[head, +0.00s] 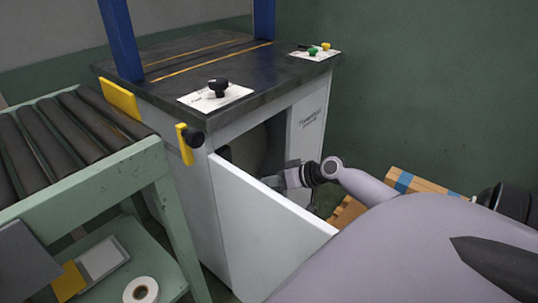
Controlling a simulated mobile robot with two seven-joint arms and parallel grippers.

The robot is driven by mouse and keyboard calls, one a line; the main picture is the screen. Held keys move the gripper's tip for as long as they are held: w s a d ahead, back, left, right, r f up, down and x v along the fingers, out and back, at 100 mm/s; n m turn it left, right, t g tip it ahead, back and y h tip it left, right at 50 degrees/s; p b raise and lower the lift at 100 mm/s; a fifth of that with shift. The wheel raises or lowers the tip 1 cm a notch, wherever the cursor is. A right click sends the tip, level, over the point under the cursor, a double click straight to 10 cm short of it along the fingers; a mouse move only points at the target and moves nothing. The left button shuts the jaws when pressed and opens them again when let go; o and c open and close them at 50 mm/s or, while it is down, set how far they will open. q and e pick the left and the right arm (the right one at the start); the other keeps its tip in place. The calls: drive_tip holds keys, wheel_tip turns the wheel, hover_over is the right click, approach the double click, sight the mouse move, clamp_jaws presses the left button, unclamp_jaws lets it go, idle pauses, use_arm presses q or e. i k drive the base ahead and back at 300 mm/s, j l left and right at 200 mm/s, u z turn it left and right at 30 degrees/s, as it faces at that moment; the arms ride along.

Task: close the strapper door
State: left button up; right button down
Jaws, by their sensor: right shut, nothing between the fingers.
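The strapper (160,70) is a grey cabinet with a dark top and blue uprights. Its white door (255,225) stands open, swung out toward me from the left side of the front opening (262,150). My right gripper (272,181) is shut and empty, at the inner side of the door near its top edge. The door's edge partly hides the fingertips, so I cannot tell whether they touch it. My right arm covers the door's lower right part. My left gripper is not in view.
A green roller conveyor (80,190) stands close on the left, with a tape roll (141,291) on its lower shelf. A black knob (193,137) sticks out at the cabinet's corner. Wooden pieces (410,183) lie behind my right arm by the green wall.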

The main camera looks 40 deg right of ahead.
sight(267, 235)
drive_tip(key=k, duration=1)
